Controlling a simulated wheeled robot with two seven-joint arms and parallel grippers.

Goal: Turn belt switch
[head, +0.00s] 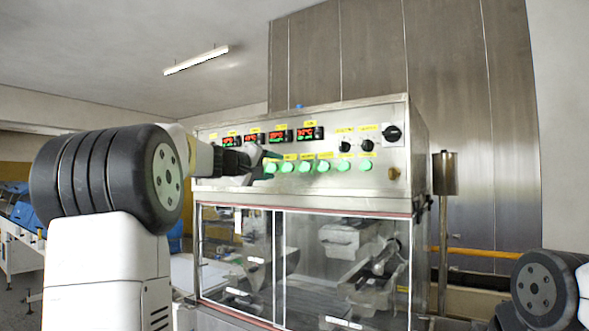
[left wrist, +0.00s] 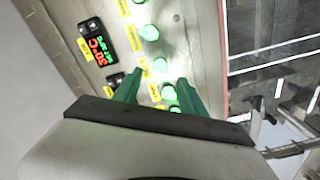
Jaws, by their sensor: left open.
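The steel control panel (head: 310,187) carries a row of lit green buttons or switches (head: 344,166), each with a yellow label too small to read. I cannot tell which one is the belt switch. My left gripper (head: 256,155) is in front of the panel's left part, by the left end of the green row. In the left wrist view the open green fingers of the left gripper (left wrist: 158,82) stand on either side of a lit green switch (left wrist: 168,93). Contact cannot be told. The gripper hides part of the panel. My right gripper is out of view.
Red-digit displays (head: 281,135) sit above the green row. Two black knobs (head: 367,145) and a larger black rotary switch (head: 392,133) are at the panel's right. Clear doors (head: 240,255) are below. A steel post (head: 445,175) stands to the right.

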